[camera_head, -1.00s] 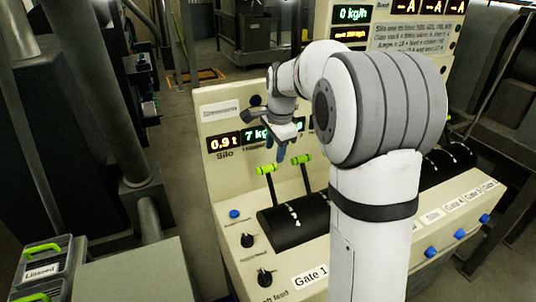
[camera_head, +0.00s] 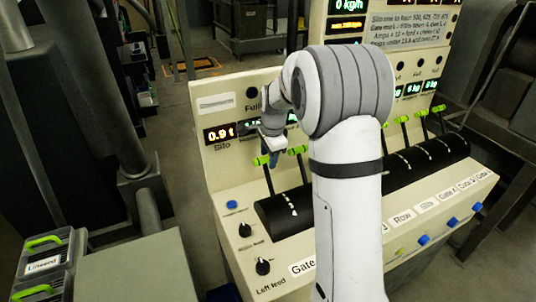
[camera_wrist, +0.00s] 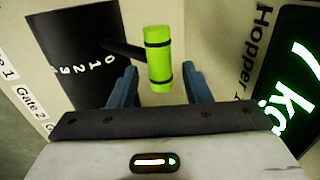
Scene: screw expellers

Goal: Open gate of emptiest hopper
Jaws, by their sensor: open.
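My gripper (camera_head: 273,156) is open by the left end of the console, at the leftmost gate lever's green handle (camera_head: 261,160). In the wrist view, a green handle with black bands (camera_wrist: 158,58) stands between and slightly beyond the two blue fingertips (camera_wrist: 160,78), with gaps on both sides. Its black rod runs to a drum (camera_wrist: 80,50) marked 0, 1, 2, 3. A hopper display (camera_wrist: 292,90) beside it shows 7 kg. A second green handle (camera_head: 297,150) stands just right. Several more levers (camera_head: 404,118) stand farther right. My arm hides the middle displays and levers.
The silo display (camera_head: 219,134) reads 0.9 t. Black knobs (camera_head: 263,266) and a blue button (camera_head: 231,204) sit on the console's left front. Crates labelled Linseed (camera_head: 45,262) stand at lower left. The floor left of the console is partly clear.

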